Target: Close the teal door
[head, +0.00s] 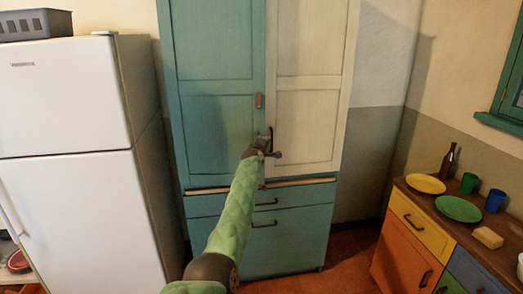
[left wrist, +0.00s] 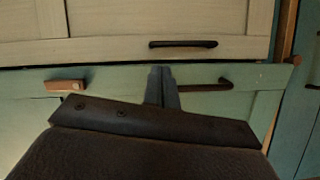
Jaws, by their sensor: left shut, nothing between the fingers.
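The teal door (head: 212,125) is the left door of a tall cabinet, beside a cream door (head: 308,120). It looks flush or nearly flush with the cabinet front; I cannot tell whether a small gap is left. My left gripper (head: 268,147) is shut and empty, in front of the seam between the doors at handle height. In the left wrist view the shut fingertips (left wrist: 162,72) reach the teal door's edge, next to its dark handle (left wrist: 198,85); contact is unclear. A wooden latch piece (head: 259,101) sits on the teal door's edge. My right gripper is out of view.
Teal drawers (head: 285,222) lie below the doors. A white fridge (head: 75,150) stands to the left. A counter (head: 440,200) with plates, cups and a bottle stands to the right. The red floor (head: 345,270) between cabinet and counter is clear.

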